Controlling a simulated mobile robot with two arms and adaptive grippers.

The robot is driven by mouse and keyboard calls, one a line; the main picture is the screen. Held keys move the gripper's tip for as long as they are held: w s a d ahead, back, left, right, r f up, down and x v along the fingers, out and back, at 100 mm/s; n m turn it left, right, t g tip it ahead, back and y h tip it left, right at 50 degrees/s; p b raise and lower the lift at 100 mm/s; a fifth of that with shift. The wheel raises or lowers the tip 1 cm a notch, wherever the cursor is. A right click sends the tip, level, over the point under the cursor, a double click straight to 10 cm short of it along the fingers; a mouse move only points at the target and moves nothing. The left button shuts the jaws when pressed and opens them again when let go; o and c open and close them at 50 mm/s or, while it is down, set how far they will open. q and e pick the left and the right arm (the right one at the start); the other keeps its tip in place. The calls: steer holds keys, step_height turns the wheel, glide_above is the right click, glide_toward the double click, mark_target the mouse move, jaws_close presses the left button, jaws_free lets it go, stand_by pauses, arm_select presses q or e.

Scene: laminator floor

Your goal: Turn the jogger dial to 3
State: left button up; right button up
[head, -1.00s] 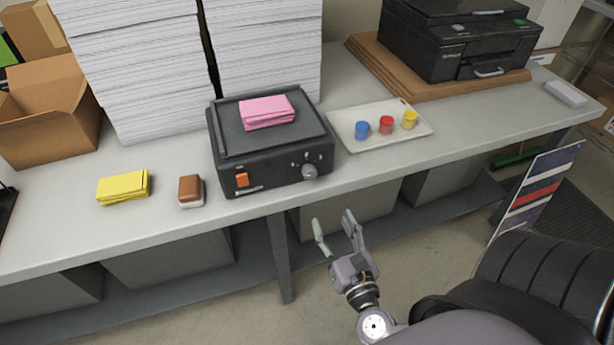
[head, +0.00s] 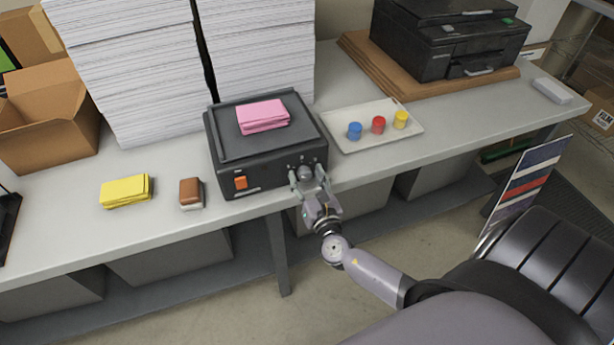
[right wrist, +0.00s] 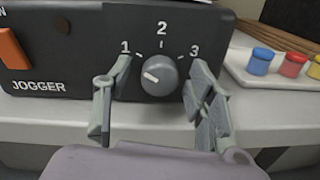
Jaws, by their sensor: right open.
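The jogger (head: 262,172) is a black box with a pink pad (head: 263,116) on top, near the front edge of the bench. Its grey round dial (right wrist: 159,76) shows in the right wrist view, with 1, 2 and 3 printed around it. The dial's white mark points to the left, on the side of the 1. My right gripper (head: 308,188) is open at the front of the jogger. Its fingers (right wrist: 160,96) stand on both sides of the dial, with gaps visible on each side. My left gripper is not in view.
An orange switch (head: 240,182) is on the jogger's left front. A white tray (head: 349,145) with blue, red and yellow cups is to the right. A brown stamp-like block (head: 190,192) and a yellow pad (head: 126,191) lie left. Paper stacks (head: 135,75) stand behind.

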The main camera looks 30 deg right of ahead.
steer(key=c, duration=1.1)
steer(key=shift+c, duration=0.2)
